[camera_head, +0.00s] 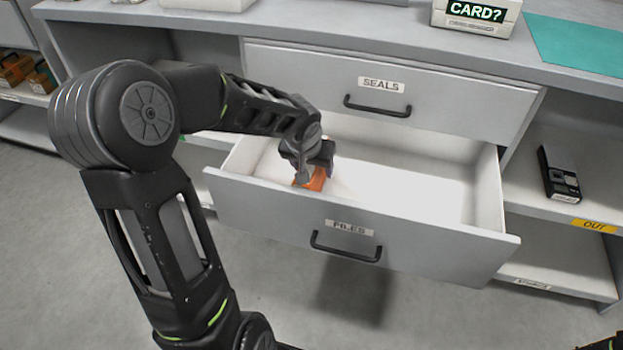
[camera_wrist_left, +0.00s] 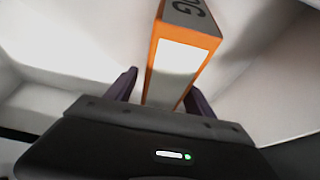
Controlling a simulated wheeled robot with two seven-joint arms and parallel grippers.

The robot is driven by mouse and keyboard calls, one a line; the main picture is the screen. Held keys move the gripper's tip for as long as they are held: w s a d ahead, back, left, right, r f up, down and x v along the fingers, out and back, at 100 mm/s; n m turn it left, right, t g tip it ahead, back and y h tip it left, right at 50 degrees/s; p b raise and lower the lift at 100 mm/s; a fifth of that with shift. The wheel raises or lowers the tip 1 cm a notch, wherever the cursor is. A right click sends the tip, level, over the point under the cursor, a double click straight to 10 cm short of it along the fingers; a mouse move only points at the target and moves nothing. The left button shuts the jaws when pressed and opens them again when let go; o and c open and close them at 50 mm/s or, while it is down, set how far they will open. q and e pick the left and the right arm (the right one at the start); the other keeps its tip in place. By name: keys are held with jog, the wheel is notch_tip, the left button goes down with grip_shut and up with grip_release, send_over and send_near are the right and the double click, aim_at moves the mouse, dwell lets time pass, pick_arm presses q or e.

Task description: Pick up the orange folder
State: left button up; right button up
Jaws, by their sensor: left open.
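The orange folder (camera_head: 314,180) is inside the open drawer marked FILES (camera_head: 420,238), near its left end. My left gripper (camera_head: 311,171) reaches down into the drawer over the folder and hides much of it. In the left wrist view the folder (camera_wrist_left: 176,62) stands between the two open fingers of the gripper (camera_wrist_left: 160,92), one finger on each side. It has orange edges, a pale face and a grey end with dark letters, partly cut off. Whether the fingers touch it I cannot tell.
The closed SEALS drawer (camera_head: 440,105) is just above the open one. The rest of the open drawer is empty. A dark device (camera_head: 560,175) lies on the right shelf by an OUT label. A box with a CARD? display (camera_head: 476,14) and a teal mat (camera_head: 580,48) are on the countertop.

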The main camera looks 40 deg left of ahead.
pick_arm(q)
grip_shut()
dwell(0.8)
